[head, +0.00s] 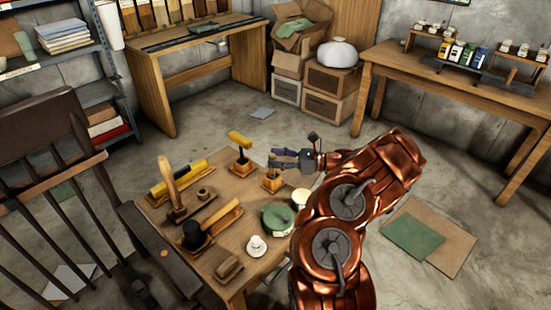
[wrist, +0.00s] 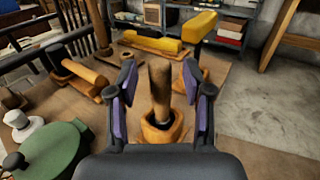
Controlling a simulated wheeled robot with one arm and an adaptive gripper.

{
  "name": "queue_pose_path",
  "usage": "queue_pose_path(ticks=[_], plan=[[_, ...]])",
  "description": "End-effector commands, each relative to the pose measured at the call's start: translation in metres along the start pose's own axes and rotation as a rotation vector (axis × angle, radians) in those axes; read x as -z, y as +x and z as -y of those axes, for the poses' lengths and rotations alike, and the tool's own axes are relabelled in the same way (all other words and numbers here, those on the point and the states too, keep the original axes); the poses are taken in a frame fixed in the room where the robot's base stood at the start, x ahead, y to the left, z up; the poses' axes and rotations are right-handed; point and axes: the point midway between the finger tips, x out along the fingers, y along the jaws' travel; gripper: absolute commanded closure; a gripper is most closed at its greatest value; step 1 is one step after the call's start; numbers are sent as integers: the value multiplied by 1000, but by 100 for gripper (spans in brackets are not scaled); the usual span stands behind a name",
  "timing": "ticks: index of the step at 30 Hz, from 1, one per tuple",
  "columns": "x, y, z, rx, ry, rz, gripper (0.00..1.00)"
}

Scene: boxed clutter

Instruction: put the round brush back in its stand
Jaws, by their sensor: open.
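A brown wooden handle (wrist: 160,85), which looks like the round brush's, stands almost upright in the wrist view. Its lower end is inside a light wooden cup-like stand (wrist: 162,132), with a dark gap around it. The stand also shows at the table's far right corner in the head view (head: 272,182). My gripper (head: 276,160) is just above the stand. In the wrist view my gripper (wrist: 159,72) is open, with one purple-padded finger on each side of the handle and visible gaps. The brush's lower end is hidden in the stand.
The small table (head: 225,212) also holds a yellow-topped tool in a stand (head: 240,145), a yellow roller-like piece (head: 180,178), a black round-headed tool (head: 194,236), a green round lidded item (head: 277,218), a white knobbed item (head: 256,246) and a wooden block (head: 229,265). A chair (head: 60,190) stands left.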

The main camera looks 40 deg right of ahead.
Motion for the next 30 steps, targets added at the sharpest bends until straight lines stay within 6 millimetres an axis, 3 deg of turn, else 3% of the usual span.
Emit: queue_pose_path(ticks=[18, 30], plan=[[1, -102, 1, 5, 0, -3, 50], [0, -115, 0, 1, 1, 0, 50]])
